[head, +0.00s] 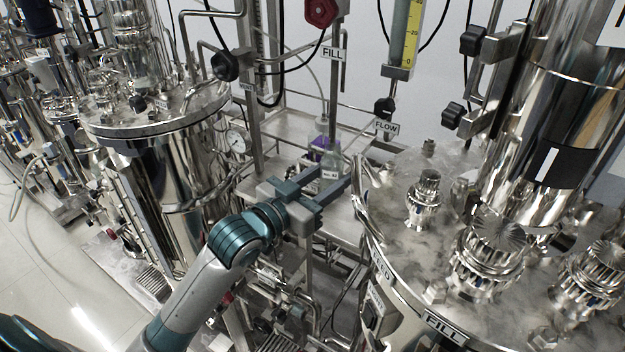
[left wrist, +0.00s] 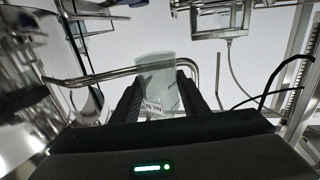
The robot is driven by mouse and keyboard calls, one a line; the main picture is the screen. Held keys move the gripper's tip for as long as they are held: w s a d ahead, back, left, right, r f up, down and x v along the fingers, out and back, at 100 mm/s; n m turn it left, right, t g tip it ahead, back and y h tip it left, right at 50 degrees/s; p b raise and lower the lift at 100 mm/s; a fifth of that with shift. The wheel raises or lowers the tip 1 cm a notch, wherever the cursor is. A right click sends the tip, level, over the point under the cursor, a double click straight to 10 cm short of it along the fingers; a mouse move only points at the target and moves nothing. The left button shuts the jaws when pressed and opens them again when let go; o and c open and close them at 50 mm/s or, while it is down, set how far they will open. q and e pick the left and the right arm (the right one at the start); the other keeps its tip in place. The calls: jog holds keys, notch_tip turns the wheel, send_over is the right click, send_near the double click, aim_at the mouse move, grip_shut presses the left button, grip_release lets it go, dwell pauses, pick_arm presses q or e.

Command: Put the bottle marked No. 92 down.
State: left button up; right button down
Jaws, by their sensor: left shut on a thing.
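The bottle marked No. 92 (head: 331,162) is clear with a small white label, near the middle of the head view. My left gripper (head: 330,180) reaches in from below, its two fingers on either side of the bottle and shut on it. In the left wrist view the pale, see-through bottle (left wrist: 155,68) stands between the dark fingers, its label upside down there. The bottle is over or on a steel shelf (head: 262,188); I cannot tell whether its base touches. My right gripper is not in view.
Something purple (head: 321,144) shows just behind the bottle. A large steel vessel (head: 178,165) with a gauge (head: 236,142) stands left, and another vessel lid (head: 400,232) with fittings is close on the right.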

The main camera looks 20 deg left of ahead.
aim_at(340, 176)
pick_arm(q)
jog(key=shift+s+d+r, duration=0.15)
jog(key=shift+d+r, duration=0.25)
jog(key=shift+d, duration=0.25)
jog(key=shift+s+d+r, duration=0.1)
jog(key=shift+d+r, duration=0.3)
jog(key=shift+d, duration=0.25)
jog(key=shift+f, duration=0.1)
jog(key=shift+s+a+f+n+y, duration=0.1)
jog(key=shift+s+f+n+y, duration=0.1)
jog(key=shift+f, duration=0.2)
jog(key=shift+s+f+n+y, duration=0.1)
jog(key=shift+f+n+y, duration=0.1)
jog(key=shift+f, duration=0.15)
jog(key=s+a+f+n+t+y, duration=0.1)
jog(key=s+a+f+n+y, duration=0.1)
jog(key=s+f+n+y, duration=0.1)
jog(key=shift+s+f+y, duration=0.45)
jog(key=shift+f+y, duration=0.55)
jog(key=shift+f, duration=0.75)
